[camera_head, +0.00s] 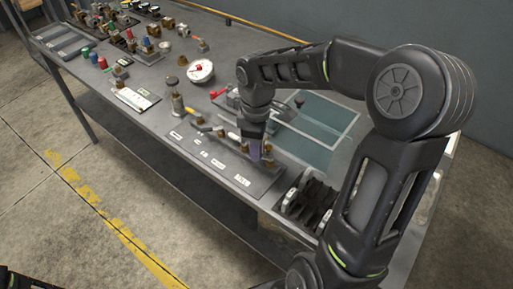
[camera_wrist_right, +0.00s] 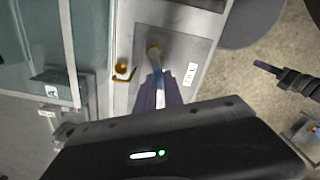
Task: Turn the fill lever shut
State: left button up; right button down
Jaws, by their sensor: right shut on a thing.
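The fill lever (camera_wrist_right: 157,72) is a narrow blue handle on a brass valve (camera_wrist_right: 154,49), on a grey panel in the right wrist view. A white label (camera_wrist_right: 190,74) is beside it; its print is too small to read surely. My right gripper (camera_wrist_right: 160,91) is shut on the lever and its fingers hide the lever's far part. In the head view my right gripper (camera_head: 257,150) is at the right end of the valve panel (camera_head: 222,160), and the lever is mostly hidden there. What looks like my left gripper (camera_wrist_right: 267,67) shows at the right wrist view's right edge, its jaws unclear.
More valves stand in a row left of my right gripper. A white dial gauge (camera_head: 200,71) and a red-handled part (camera_head: 218,93) are behind them. A glass-like panel (camera_head: 315,125) lies to the right. Small coloured parts (camera_head: 104,62) crowd the bench's far left.

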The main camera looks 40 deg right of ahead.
dwell(0.3)
jog(key=m, duration=0.1)
jog(key=m+b, duration=0.1)
jog(key=shift+w+d+f+m, duration=0.1)
jog(key=shift+w+d+m, duration=0.2)
jog(key=shift+d+m, duration=0.1)
jog(key=shift+w+d+m, duration=0.1)
jog(key=shift+d+m, duration=0.25)
jog(key=shift+m, duration=0.75)
jog(key=c, duration=1.5)
grip_release()
jog(key=shift+o, duration=0.2)
